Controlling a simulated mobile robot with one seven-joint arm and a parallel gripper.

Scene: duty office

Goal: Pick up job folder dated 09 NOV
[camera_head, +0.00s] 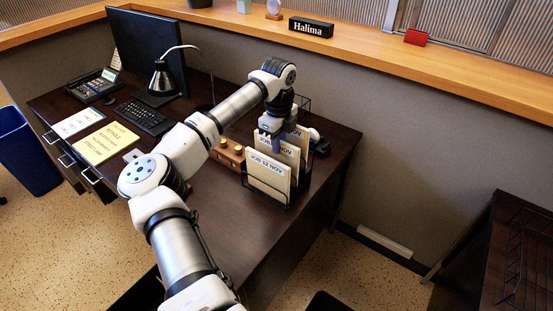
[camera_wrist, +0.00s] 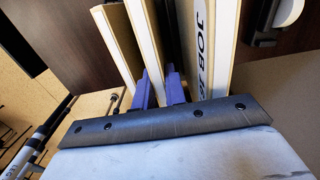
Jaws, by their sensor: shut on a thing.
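Several cream job folders stand in a black wire rack (camera_head: 270,198) on the dark desk. The front folder (camera_head: 268,170) has a printed label that appears upside down and seems to read 23 NOV. The middle folder (camera_head: 288,151) has a label too small to read surely. My gripper (camera_wrist: 160,85) comes from above, its blue fingers shut on the middle folder's edge (camera_wrist: 146,35). Another folder (camera_wrist: 118,45) stands beside it. The gripped folder's date is hidden in the wrist view.
A wooden block with brass knobs (camera_head: 228,152) stands left of the rack. A lamp (camera_head: 162,78), keyboard (camera_head: 143,116), phone (camera_head: 93,86) and yellow pad (camera_head: 104,144) occupy the desk's left. A wooden ledge (camera_head: 400,55) runs behind. The desk's front right is bare.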

